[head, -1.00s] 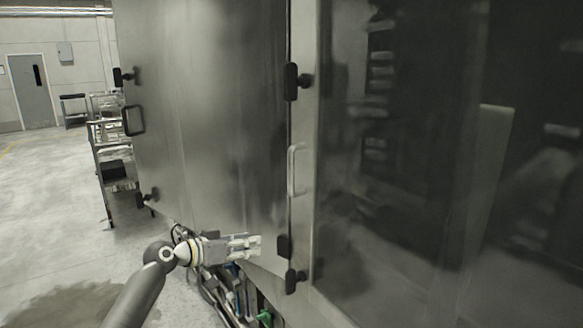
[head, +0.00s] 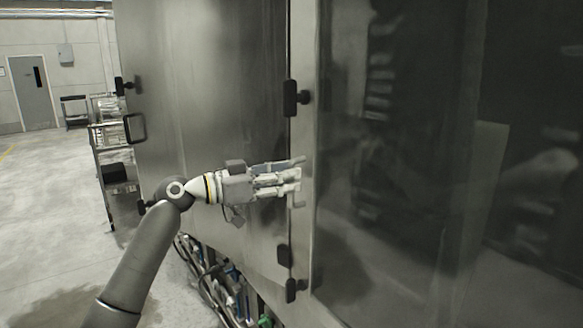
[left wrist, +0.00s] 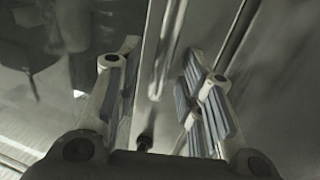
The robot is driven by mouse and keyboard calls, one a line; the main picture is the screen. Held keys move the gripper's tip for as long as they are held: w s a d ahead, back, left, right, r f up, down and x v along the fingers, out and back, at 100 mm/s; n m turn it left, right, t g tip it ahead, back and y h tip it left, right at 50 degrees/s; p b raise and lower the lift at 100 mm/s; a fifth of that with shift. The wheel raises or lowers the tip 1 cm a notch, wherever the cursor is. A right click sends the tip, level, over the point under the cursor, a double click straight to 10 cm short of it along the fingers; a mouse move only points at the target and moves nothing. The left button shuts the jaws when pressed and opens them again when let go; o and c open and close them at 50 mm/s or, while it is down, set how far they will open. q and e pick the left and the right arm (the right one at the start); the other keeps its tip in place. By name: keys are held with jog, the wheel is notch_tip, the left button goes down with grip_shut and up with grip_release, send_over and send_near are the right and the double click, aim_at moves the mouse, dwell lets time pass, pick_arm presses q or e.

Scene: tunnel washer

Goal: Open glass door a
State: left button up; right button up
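The glass door (head: 410,190) is a large dark pane in a metal frame on the right of the head view, and it looks closed. Its pale upright bar handle is mostly hidden by my left gripper (head: 298,174) in the head view. In the left wrist view the handle (left wrist: 166,45) shows as a vertical bar between the two fingers of the left gripper (left wrist: 162,62). The fingers are apart, with visible gaps to the bar, so the gripper is open around or just in front of it. My right gripper is not in view.
A steel panel (head: 215,90) with a black handle (head: 135,128) stands left of the glass door. Black latches (head: 291,98) line the seam. Hoses and cables (head: 215,285) run below. A metal cart (head: 113,155) and open floor (head: 50,210) lie to the left.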

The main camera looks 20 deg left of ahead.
pick_arm(q)
jog(key=shift+x, duration=0.9)
jog(key=shift+f, duration=0.1)
jog(key=shift+c, duration=0.2)
grip_shut()
